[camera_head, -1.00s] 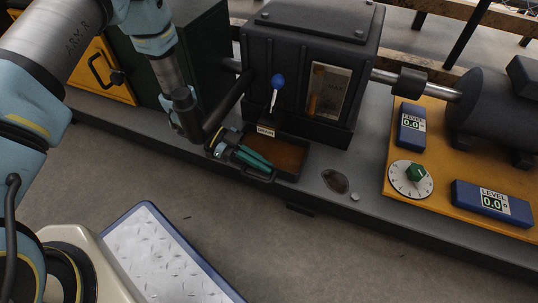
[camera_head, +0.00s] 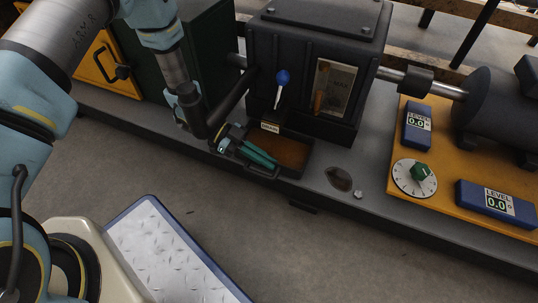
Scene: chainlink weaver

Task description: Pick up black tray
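The black tray (camera_head: 293,172) sits at the foot of the dark gearbox housing (camera_head: 292,70), under a small label that seems to read "DRAIN". It has dark walls, and a brown-orange content or floor (camera_head: 290,151) shows inside. My gripper (camera_head: 262,161) is at the tray's left front side, with its green fingers reaching along the near left rim and handle. The fingers look close together, but whether they are closed on the tray cannot be told. My gripper hides the tray's left end.
A blue-knobbed lever (camera_head: 282,77) stands above the tray. To the right are an oval hole (camera_head: 339,178), a bolt (camera_head: 359,194), a dial (camera_head: 414,178) and blue level boxes (camera_head: 494,201). A metal-topped step (camera_head: 165,255) lies on the floor in front. Open floor lies before the bench.

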